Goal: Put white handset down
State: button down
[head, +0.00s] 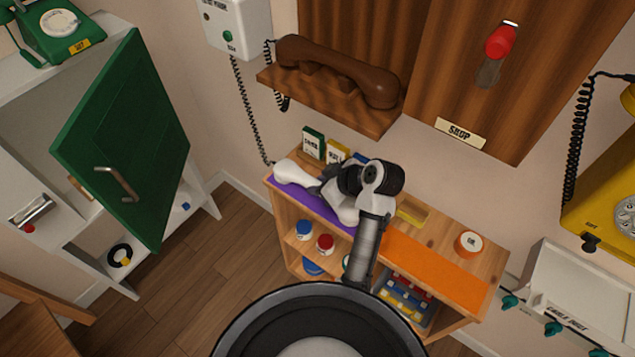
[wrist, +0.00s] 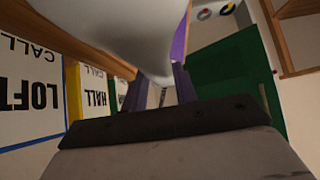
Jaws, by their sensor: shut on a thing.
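The white handset (head: 297,177) is over the purple strip (head: 318,212) at the left end of the wooden shelf unit. My gripper (head: 323,188) is shut on it from the right. In the wrist view the handset (wrist: 140,30) fills the top middle, between the fingers of my gripper (wrist: 160,92). I cannot tell whether the handset touches the strip or hangs just above it. A white wall phone (head: 237,30) with a dark coiled cord hangs at the upper left.
Small upright cards (head: 313,143) stand along the wall behind the handset. A brown handset (head: 335,70) lies on a wall ledge above. A green cabinet door (head: 125,140) stands open left.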

jog(key=c, duration=1.1)
grip_release()
jog(key=shift+f, duration=0.1)
jog(key=shift+d+r, duration=0.15)
jog(key=shift+r, duration=0.1)
jog(key=b+v, duration=0.1)
jog(key=v, duration=0.5)
jog(key=shift+s+d+b, duration=0.15)
jog(key=shift+d+b, duration=0.05)
jog(key=shift+b, duration=0.15)
jog(key=p+v, duration=0.4)
jog(key=shift+a+r, duration=0.25)
jog(key=shift+s+d+r+p, duration=0.3)
jog(key=shift+d+r+p, duration=0.15)
jog(key=shift+p, duration=0.7)
jog(key=shift+d+f, duration=0.1)
